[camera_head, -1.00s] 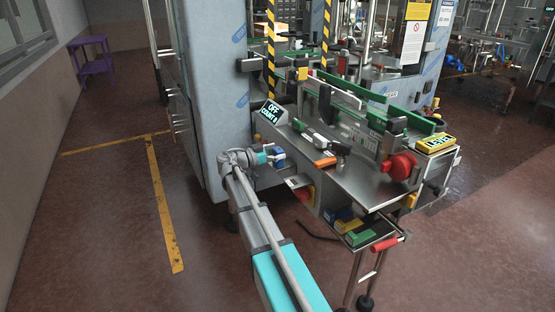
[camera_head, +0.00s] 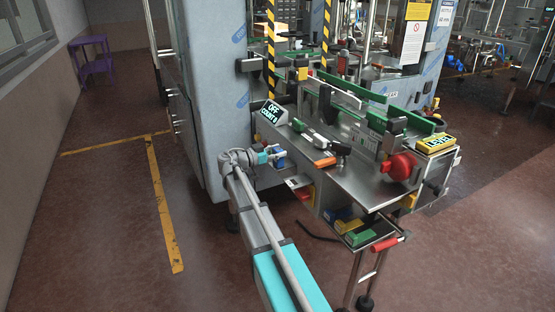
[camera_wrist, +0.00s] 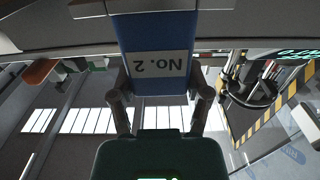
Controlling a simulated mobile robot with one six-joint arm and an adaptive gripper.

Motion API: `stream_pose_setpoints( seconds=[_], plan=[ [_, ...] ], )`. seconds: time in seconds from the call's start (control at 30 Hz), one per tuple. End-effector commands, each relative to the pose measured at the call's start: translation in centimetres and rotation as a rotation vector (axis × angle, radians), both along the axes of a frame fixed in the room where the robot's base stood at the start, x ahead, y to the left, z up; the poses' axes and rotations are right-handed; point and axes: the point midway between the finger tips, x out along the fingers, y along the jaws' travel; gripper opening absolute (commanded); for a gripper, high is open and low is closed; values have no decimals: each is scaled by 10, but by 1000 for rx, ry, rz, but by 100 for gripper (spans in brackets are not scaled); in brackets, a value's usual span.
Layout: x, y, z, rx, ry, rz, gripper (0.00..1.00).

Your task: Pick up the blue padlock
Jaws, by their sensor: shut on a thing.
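The blue padlock (camera_wrist: 155,35) fills the upper middle of the wrist view, with a white "No. 2" label upside down on its face. My gripper (camera_wrist: 160,88) has one finger on each side of the padlock's lower part and is shut on it. In the head view my gripper (camera_head: 268,157) is at the left front side of the machine, below the "OFF COUNT" display, and the padlock (camera_head: 280,153) shows small at its tip. A grey metal edge crosses behind the padlock in the wrist view. I cannot tell whether the padlock touches the machine.
The machine's metal table (camera_head: 365,188) juts out right of my gripper, with an orange-ended tool (camera_head: 325,162) and a red knob (camera_head: 400,167). Below it is an open tray with yellow, blue and green blocks (camera_head: 359,237). The floor (camera_head: 110,215) to the left is clear.

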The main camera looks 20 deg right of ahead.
Motion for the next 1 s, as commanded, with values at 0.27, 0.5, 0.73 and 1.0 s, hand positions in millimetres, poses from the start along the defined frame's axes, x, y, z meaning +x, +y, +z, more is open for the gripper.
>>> stream_pose_setpoints(
  seconds=[0.27,0.5,0.73,1.0],
  plan=[
    [0,0,0,-1,0,0,7],
    [0,0,3,-1,0,0,7],
    [0,0,14,-1,0,0,7],
    [-3,0,39,-1,0,-1,7]
  ],
)
